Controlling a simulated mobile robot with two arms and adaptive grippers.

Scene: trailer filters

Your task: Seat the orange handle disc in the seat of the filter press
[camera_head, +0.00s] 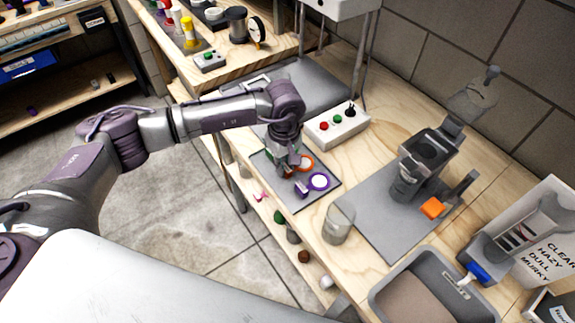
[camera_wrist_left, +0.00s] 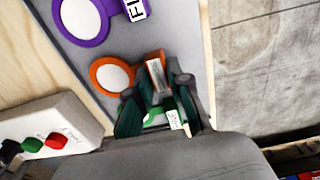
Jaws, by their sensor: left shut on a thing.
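The orange handle disc (camera_head: 304,163) has a white round filter and a labelled handle. It is at the dark mat, beside the purple handle disc (camera_head: 318,181); its ring also shows in the left wrist view (camera_wrist_left: 110,75). My left gripper (camera_head: 286,166) points down over the mat, shut on the orange disc's labelled handle. The fingers hide part of that handle. A green handle disc (camera_wrist_left: 160,113) shows partly between the fingers. My right gripper is out of view.
A clear cup (camera_head: 338,222) stands between the mat and the press plate (camera_head: 378,206). A button box (camera_head: 337,125) lies behind the mat. A grey bin (camera_head: 385,297) and a blue-handled device (camera_head: 478,270) stand at the front right. A brick wall rises behind.

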